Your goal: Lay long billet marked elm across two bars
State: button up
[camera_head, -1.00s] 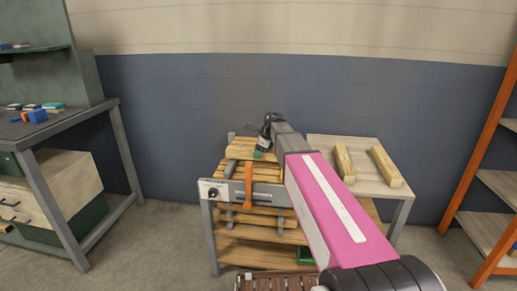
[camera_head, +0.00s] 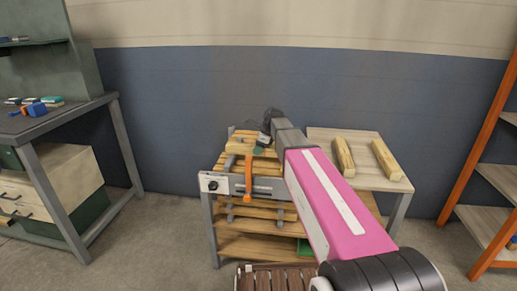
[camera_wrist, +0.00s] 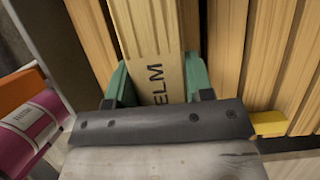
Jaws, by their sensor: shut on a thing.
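The long pale billet marked ELM (camera_wrist: 158,70) runs up the middle of the wrist view between my gripper's green fingers, the lettering near the fingertips. My gripper (camera_wrist: 158,88) is shut on it. In the head view the billet (camera_head: 239,147) lies at the back of the slatted bench, partly hidden by my gripper (camera_head: 260,148). I cannot tell whether it touches the slats. Two light wooden bars, a left one (camera_head: 344,158) and a right one (camera_head: 385,158), lie apart and roughly parallel on the pale table to the right.
An orange upright piece (camera_head: 248,180) stands at the slatted bench's grey front rail (camera_head: 270,188), close to the billet. The pale table top (camera_head: 365,178) has clear room around the bars. A workbench (camera_head: 60,118) stands left and an orange-framed shelf (camera_head: 490,150) right.

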jog(key=shift+f, duration=0.25)
jog(key=o, duration=1.3)
jog(key=shift+o, duration=0.2)
